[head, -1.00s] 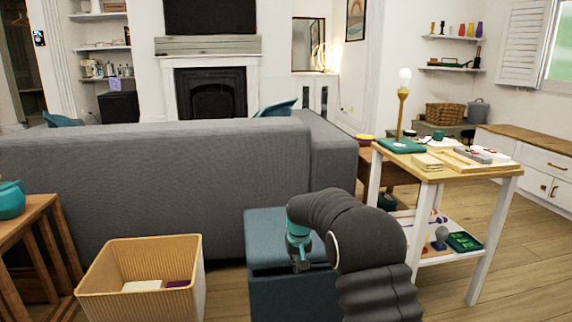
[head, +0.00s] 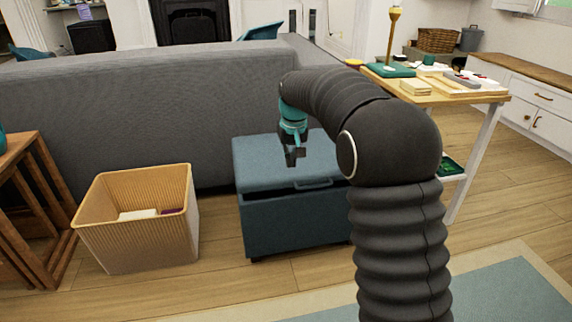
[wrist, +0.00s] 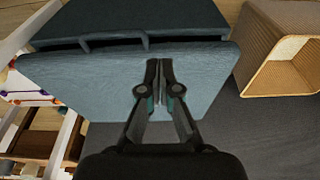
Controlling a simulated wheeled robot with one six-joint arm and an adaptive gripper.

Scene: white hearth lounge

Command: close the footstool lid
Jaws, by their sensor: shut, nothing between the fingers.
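The blue footstool (head: 295,224) stands on the wood floor against the back of the grey sofa. Its padded lid (head: 262,160) lies nearly flat on top, with a handle (head: 313,184) at the front edge. A narrow dark gap shows under the lid's front edge; the wrist view also shows the lid (wrist: 85,75) with this dark gap along it. My gripper (head: 295,158) is shut and empty, pointing down over the lid. In the wrist view its fingertips (wrist: 160,64) overlap the lid near the front edge; I cannot tell if they touch. My arm hides the footstool's right side.
A ribbed tan bin (head: 135,225) with a few items stands left of the footstool. A wooden side table (head: 40,200) is at far left. A white-legged table (head: 450,97) with several objects stands right. A pale blue rug (head: 490,295) lies in front.

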